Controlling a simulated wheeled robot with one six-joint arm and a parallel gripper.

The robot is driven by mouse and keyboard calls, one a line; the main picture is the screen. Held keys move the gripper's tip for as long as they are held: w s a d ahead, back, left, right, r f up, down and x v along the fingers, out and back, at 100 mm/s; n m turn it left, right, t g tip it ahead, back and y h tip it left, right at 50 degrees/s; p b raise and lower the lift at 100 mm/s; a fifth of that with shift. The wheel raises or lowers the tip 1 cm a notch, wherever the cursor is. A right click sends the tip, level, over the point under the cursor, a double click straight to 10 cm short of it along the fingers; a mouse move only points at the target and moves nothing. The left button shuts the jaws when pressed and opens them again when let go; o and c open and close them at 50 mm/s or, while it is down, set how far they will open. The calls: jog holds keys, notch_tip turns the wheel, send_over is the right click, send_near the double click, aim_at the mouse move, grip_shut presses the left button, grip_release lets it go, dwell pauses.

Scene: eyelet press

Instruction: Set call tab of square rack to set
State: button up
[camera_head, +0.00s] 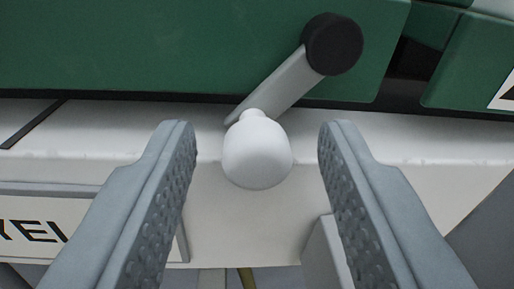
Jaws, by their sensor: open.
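My gripper (257,140) is open, with one grey ridged finger on each side of a white rounded knob (257,155). The knob shows between the fingertips, and I see a gap on both sides of it. The knob sits at the lower end of a grey lever arm (277,85). The lever slants up and right to a black round pivot (333,44) on a green body. I cannot identify a square rack or a call tab in this view.
The green housing (150,45) fills the top. A white ledge (90,140) lies below it. A label with partly cut dark letters (35,232) is at lower left. A pale block (325,250) stands close by the right finger.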

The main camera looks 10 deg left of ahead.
jog(key=shift+c, duration=0.4)
grip_shut()
jog(key=shift+w+d+f+n, duration=0.1)
jog(key=shift+d+f+n, duration=0.05)
jog(key=shift+n, duration=0.4)
jog(key=shift+d+f+n, duration=0.1)
jog(key=shift+d+n, duration=0.05)
jog(key=shift+n, duration=0.4)
jog(key=shift+o, duration=0.4)
grip_release()
jog(key=v, duration=1.7)
jog(key=shift+s, duration=0.25)
jog(key=shift+f, duration=0.1)
